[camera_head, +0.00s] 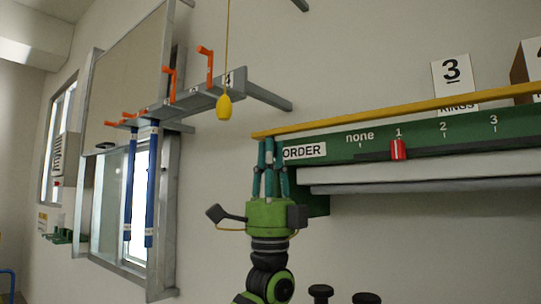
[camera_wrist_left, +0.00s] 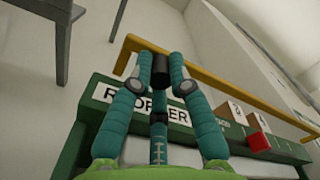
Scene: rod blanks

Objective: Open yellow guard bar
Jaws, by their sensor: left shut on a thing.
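The yellow guard bar (camera_head: 400,111) runs along the top front of the green order rack (camera_head: 432,143), rising to the right in the head view. My left gripper (camera_head: 268,147) reaches up to the bar's left end, beside the ORDER label. In the left wrist view, its teal fingers (camera_wrist_left: 160,68) are closed around a short dark cylinder (camera_wrist_left: 161,72) at the yellow bar (camera_wrist_left: 222,84). The bar's bent end shows just left of the fingers. The fingers hide part of the bar and label. My right gripper is out of view.
A red slider (camera_head: 398,149) sits at mark 1 on the rack's scale. A yellow pull weight (camera_head: 224,107) hangs on a cord at upper left. Blue rods (camera_head: 150,190) hang from a grey rail with orange hooks near the window. The wall between is bare.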

